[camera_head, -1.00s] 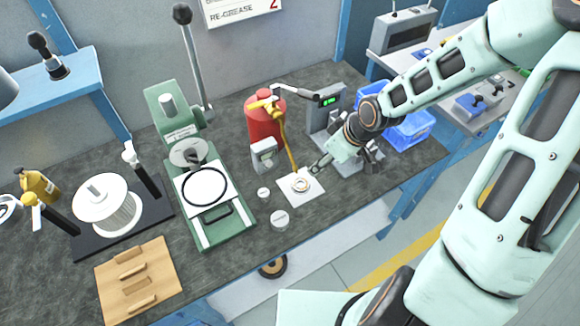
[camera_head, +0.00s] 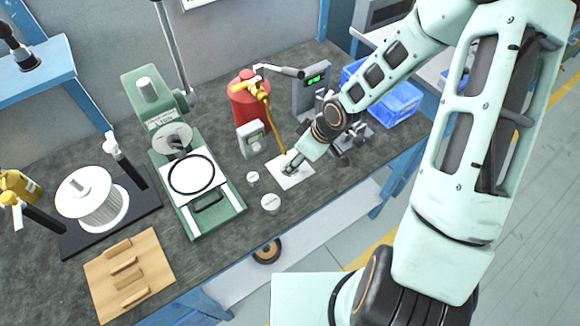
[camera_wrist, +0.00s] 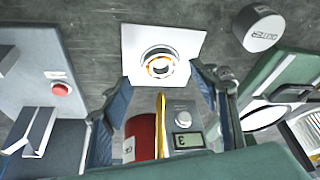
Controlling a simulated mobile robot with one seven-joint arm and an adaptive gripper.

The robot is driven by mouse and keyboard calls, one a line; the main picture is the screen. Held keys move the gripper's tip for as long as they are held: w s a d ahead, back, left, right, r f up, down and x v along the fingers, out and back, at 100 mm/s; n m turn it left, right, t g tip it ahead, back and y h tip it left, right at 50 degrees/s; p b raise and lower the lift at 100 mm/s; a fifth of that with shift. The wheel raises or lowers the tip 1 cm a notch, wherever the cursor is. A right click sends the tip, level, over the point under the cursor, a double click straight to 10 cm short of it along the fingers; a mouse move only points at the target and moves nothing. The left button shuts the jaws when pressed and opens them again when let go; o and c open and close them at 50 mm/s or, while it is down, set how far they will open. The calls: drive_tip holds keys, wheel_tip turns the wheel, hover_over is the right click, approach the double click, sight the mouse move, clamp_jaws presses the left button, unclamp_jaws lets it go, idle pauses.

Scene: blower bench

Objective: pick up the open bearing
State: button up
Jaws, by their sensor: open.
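The open bearing (camera_wrist: 160,65) is a small ring with a bright metal rim and an orange-yellow inner ring. It lies on a white sheet (camera_wrist: 185,42) in the wrist view. My gripper (camera_wrist: 162,76) is open and empty, its fingers at the lower left and lower right of the bearing in that view. I cannot tell how high the fingertips are above the sheet. In the head view my gripper (camera_head: 289,164) is over the white sheet (camera_head: 297,180) and hides most or all of the bearing.
A red canister (camera_head: 250,105) with a yellow hose and a small display unit (camera_head: 251,138) stand close behind. Two white round pieces (camera_head: 271,201) (camera_head: 253,177) lie left of the sheet. A green press (camera_head: 205,200) stands further left, blue bins (camera_head: 392,100) at right.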

drive_tip(key=shift+x, duration=1.8)
drive_tip(key=c, duration=1.4)
drive_tip(key=shift+c, duration=0.2)
drive_tip(key=shift+s+r, duration=0.15)
drive_tip(key=shift+r, duration=0.05)
